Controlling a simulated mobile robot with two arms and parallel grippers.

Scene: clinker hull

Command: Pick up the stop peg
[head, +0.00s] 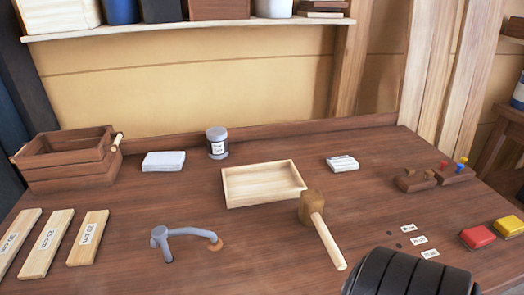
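No peg in view is marked as the stop peg, so I cannot tell which one it is. A dark wooden block (455,175) at the right of the bench holds small pegs: a red one (444,164), a yellow one (459,167) and a blue one (463,159). A light wooden peg-like piece (117,142) sticks up at the right end of the brown crate (70,175).
A grey metal holdfast (185,233), labelled planks (45,245), a grey can (217,148), paper stacks (163,161), and red (477,237) and yellow (508,226) boxes are on the bench. Small labels (418,240) lie beside two dark spots.

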